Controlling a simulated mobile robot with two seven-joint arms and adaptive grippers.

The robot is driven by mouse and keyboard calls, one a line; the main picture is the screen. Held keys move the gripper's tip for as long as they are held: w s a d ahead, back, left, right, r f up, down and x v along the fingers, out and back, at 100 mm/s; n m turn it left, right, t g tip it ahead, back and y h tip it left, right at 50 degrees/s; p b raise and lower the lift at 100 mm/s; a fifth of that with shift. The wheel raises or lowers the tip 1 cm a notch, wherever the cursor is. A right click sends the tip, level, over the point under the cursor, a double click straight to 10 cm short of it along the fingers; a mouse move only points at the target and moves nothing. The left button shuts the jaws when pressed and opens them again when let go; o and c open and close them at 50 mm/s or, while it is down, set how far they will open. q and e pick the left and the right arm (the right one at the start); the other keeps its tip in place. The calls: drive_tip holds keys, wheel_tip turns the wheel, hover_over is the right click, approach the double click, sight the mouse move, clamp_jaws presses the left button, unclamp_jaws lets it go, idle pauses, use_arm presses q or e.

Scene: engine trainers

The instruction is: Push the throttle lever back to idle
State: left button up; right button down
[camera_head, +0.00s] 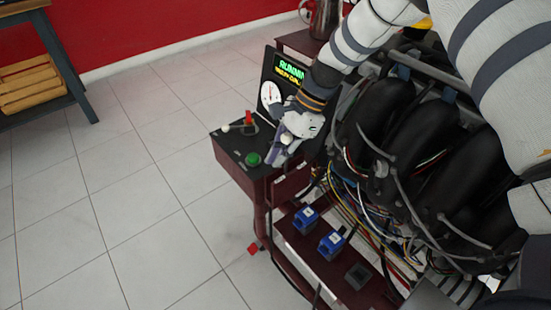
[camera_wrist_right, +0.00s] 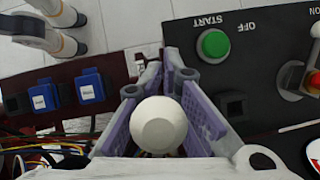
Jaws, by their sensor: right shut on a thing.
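The throttle lever's round white knob (camera_wrist_right: 158,125) sits between the two purple-padded fingers of my right gripper (camera_wrist_right: 158,85) in the right wrist view. The gripper is shut on it. In the head view my right gripper (camera_head: 280,148) is at the right side of the black control panel (camera_head: 232,146), beside the green START button (camera_head: 253,159). The fingers and wrist mostly hide the lever there, and its shaft and slot cannot be made out. The display (camera_head: 290,70) behind the panel reads "RUNNING" with a partly covered throttle line below. My left gripper is not in view.
A red switch (camera_head: 249,118) and a white knob (camera_head: 226,128) stand on the panel's left part. A gauge (camera_head: 269,95) stands behind them. The engine (camera_head: 400,130) with hoses and wires is close on the right. Blue connectors (camera_head: 331,244) sit below.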

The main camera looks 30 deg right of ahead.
sight(285, 134)
drive_tip(key=shift+w+d+r, duration=0.15)
drive_tip(key=shift+d+r, duration=0.05)
drive_tip(key=shift+d, duration=0.5)
drive_tip(key=c, duration=1.7)
unclamp_jaws()
drive_tip(key=shift+r, duration=0.1)
wheel_tip(285, 134, up, 10)
drive_tip(key=shift+f, duration=0.1)
